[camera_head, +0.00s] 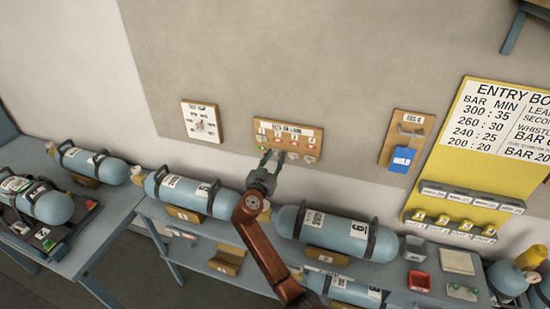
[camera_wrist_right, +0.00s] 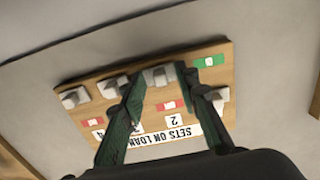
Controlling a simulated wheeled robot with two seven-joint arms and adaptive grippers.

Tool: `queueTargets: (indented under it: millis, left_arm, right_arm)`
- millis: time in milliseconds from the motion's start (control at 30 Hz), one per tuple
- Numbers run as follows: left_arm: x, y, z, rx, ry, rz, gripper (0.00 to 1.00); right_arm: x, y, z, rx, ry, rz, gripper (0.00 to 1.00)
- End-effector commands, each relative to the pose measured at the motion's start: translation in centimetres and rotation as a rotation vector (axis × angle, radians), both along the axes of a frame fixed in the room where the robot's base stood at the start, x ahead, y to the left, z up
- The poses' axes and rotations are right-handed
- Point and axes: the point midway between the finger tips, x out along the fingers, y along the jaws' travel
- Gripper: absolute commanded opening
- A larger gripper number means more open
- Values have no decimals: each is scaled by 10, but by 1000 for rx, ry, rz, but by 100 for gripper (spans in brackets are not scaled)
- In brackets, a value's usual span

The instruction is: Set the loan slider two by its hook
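The loan board (camera_head: 287,141), marked "SETS ON LOAN", hangs on the wall and fills the middle of the right wrist view (camera_wrist_right: 242,50), upside down there. Slider two (camera_wrist_right: 160,76) is a grey block at the far end of its column, with a red strip (camera_wrist_right: 170,105) and the label "2" (camera_wrist_right: 173,120) showing. Slider one (camera_wrist_right: 217,97) sits nearer the title, with green showing. My right gripper (camera_head: 267,172) is open in front of the board; its fingertips (camera_wrist_right: 160,72) straddle slider two in the wrist view. Contact cannot be told. My left gripper is out of view.
Blue cylinders (camera_head: 335,232) lie on the shelf below. A yellow entry board (camera_head: 495,140) stands at the right. Wall between the boards is clear.

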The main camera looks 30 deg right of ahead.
Motion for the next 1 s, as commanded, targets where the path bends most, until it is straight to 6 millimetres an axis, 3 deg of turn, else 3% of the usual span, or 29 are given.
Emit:
queueTargets:
  millis: [600, 1000]
  left_arm:
    - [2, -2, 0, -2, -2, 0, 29]
    - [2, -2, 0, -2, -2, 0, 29]
  right_arm:
    - [-68, 80, -2, 3, 3, 1, 29]
    - [-76, 90, -1, 2, 1, 0, 29]
